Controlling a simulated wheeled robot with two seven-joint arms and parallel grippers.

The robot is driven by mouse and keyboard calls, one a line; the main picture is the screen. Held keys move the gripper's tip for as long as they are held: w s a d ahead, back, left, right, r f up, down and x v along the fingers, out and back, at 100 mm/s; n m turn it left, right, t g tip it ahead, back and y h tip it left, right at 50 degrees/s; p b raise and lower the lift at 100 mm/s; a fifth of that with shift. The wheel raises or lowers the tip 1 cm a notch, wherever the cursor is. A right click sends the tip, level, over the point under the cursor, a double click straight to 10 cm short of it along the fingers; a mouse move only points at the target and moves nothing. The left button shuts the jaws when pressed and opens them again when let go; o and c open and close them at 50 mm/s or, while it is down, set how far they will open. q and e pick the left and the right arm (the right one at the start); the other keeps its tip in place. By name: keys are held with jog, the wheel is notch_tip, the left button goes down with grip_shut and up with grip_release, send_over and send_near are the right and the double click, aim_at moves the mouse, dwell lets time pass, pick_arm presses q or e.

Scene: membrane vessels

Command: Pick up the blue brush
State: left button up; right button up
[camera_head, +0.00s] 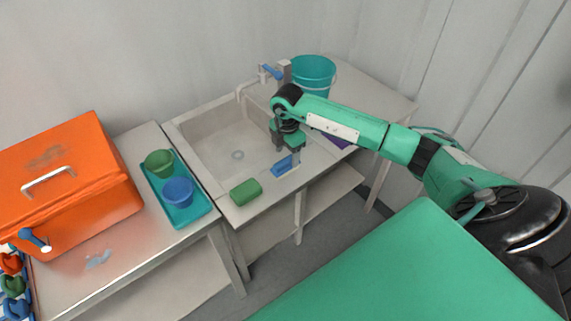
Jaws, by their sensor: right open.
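The blue brush (283,166) lies on the front rim of the sink unit, to the right of a green sponge-like block. My right gripper (287,158) points down right above the brush, its fingers apart on either side of it or just over it. I cannot tell whether the fingers touch the brush. Part of the brush is hidden by the gripper. My left gripper is not in view.
The sink basin (215,150) with a tap (262,80) lies behind the brush. The green block (245,192) is close by on the left. A teal bucket (313,75) stands behind my arm. A teal tray (190,212) holds green and blue cups. An orange box (75,190) stands far left.

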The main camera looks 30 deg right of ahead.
aim_at(286, 160)
jog(key=shift+a+f+p, duration=0.15)
jog(key=shift+f+p, duration=0.3)
jog(key=shift+f, duration=0.05)
notch_tip(286, 160, down, 4)
jog(key=shift+a+r+p, duration=0.15)
jog(key=shift+r+p, duration=0.1)
jog(key=shift+p, duration=0.6)
jog(key=shift+f, duration=0.5)
jog(key=c, duration=1.1)
